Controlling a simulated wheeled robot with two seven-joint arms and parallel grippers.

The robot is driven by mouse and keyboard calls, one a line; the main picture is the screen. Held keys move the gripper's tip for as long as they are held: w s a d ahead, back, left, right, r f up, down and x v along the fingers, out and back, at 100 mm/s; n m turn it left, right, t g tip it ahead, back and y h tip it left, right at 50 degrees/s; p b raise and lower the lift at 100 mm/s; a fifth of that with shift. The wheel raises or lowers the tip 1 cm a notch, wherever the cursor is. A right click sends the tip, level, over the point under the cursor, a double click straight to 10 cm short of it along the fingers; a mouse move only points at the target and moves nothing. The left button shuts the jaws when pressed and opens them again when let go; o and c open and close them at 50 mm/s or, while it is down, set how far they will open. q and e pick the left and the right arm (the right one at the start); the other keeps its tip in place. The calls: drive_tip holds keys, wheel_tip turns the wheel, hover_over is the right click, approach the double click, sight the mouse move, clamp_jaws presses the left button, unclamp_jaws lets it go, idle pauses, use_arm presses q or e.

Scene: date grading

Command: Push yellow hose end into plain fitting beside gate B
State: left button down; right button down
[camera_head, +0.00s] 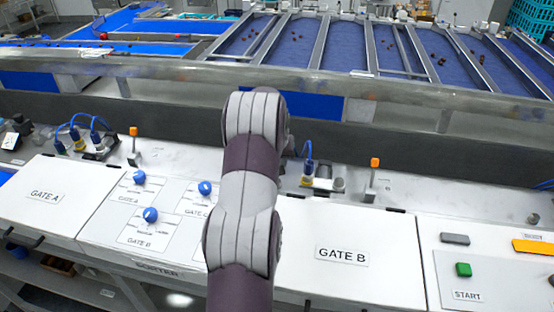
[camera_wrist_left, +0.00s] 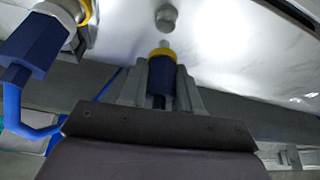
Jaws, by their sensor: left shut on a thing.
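In the left wrist view my left gripper (camera_wrist_left: 161,84) is shut on a blue hose end (camera_wrist_left: 160,76) with a yellow collar (camera_wrist_left: 161,53) at its tip. The tip points at a plain grey round fitting (camera_wrist_left: 166,17) on the pale panel. A gap shows between the collar and the fitting, so they are apart. In the head view my arm covers the middle, and the left gripper and held hose end are hidden. The Gate B label (camera_head: 342,256) lies right of my arm. My right gripper is in neither view.
Another blue connector (camera_wrist_left: 28,47) with a yellow ring sits close left of the held one in the wrist view. In the head view a blue hose (camera_head: 307,152) and an orange-topped lever (camera_head: 374,163) stand behind Gate B. Gate A's hoses (camera_head: 76,128) are far left.

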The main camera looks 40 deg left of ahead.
use_arm(q)
drive_tip(key=shift+f, duration=0.1)
drive_tip(key=shift+f+b, duration=0.85)
drive_tip(key=shift+f, duration=0.1)
drive_tip(key=shift+f+b, duration=1.3)
drive_tip(key=shift+f, duration=0.2)
idle(1.4)
drive_tip(key=c, duration=1.5)
unclamp_jaws()
drive_tip(key=shift+o, duration=0.2)
drive_tip(key=o, duration=1.1)
